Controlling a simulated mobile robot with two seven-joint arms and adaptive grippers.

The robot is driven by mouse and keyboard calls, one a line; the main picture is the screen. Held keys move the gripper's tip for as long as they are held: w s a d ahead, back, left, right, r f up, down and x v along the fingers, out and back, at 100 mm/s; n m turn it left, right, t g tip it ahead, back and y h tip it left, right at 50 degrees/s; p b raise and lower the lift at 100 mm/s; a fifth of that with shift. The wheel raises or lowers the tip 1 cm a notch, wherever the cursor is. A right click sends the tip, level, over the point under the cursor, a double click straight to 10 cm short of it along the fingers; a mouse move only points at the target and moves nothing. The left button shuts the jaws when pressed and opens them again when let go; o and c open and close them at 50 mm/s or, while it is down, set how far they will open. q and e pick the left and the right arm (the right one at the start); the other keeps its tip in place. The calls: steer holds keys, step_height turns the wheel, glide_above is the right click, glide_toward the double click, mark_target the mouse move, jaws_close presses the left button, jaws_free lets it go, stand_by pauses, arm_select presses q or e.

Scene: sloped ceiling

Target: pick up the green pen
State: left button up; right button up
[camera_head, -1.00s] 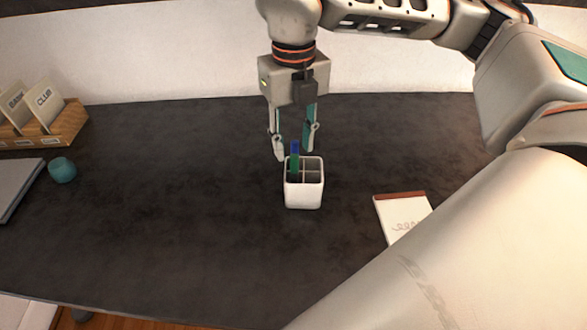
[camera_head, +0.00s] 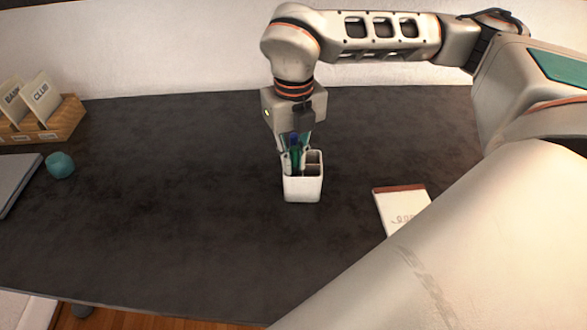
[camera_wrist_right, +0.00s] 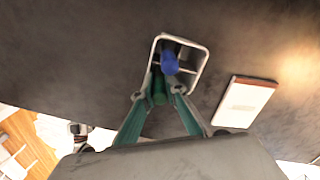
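The green pen (camera_wrist_right: 158,92) stands in a white holder with compartments (camera_head: 303,188), beside a blue-topped pen (camera_wrist_right: 169,62) that also shows in the head view (camera_head: 294,141). In the head view the green pen is hard to make out behind the fingers. My right gripper (camera_head: 294,160) points down over the left part of the holder. In the right wrist view its two teal fingers (camera_wrist_right: 158,94) lie on either side of the green pen, with small gaps visible, so it looks open. My left gripper is not in view.
A notepad (camera_head: 401,208) lies right of the holder. At the left are a wooden box with cards (camera_head: 62,125), a small teal object (camera_head: 60,165) and a grey flat item (camera_head: 15,180). The dark table (camera_head: 180,200) between is clear.

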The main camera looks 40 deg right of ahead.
steer(key=shift+r, duration=0.15)
step_height(320, 180, up, 20)
steer(key=p, duration=0.2)
stand_by(0.6)
